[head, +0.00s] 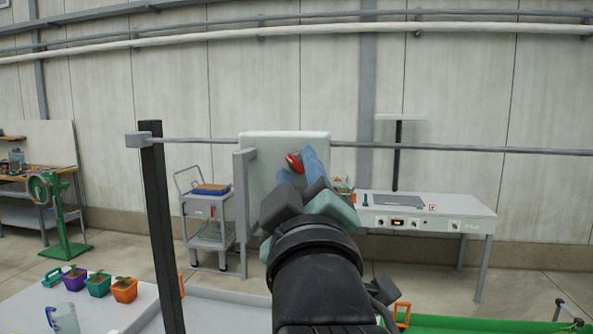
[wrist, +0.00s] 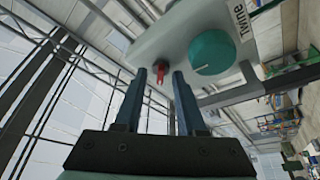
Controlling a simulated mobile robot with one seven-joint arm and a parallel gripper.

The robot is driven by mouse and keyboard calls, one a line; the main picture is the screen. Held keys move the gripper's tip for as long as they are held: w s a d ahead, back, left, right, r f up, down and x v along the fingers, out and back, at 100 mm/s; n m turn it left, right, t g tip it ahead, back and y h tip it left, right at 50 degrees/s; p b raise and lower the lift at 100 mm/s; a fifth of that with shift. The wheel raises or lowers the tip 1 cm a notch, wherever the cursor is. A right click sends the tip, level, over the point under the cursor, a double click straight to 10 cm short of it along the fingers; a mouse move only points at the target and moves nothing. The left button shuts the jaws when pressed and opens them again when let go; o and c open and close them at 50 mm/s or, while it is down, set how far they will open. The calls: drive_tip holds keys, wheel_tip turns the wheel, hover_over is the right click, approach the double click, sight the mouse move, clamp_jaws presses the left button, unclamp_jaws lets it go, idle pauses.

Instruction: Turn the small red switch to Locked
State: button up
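The small red switch (head: 293,162) is on the front of a pale box (head: 262,150) on a post in the head view. In the wrist view the red switch (wrist: 161,74) shows between my two blue fingertips, with a gap on each side. My gripper (head: 299,165) is open and empty, with its fingers pointing at the box. My gripper (wrist: 161,76) also shows in the wrist view. I cannot tell whether the fingertips reach around the switch or stop short of it. No position marking for the switch is readable.
A large teal round knob (wrist: 212,52) sits on the box beside the switch, near a "Twine" label (wrist: 241,24). A black post (head: 160,230) stands left. A grey cart (head: 208,225) and a white bench with knobs (head: 425,208) stand behind. Potted seedlings (head: 98,283) are at lower left.

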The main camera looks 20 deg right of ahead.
clamp_jaws()
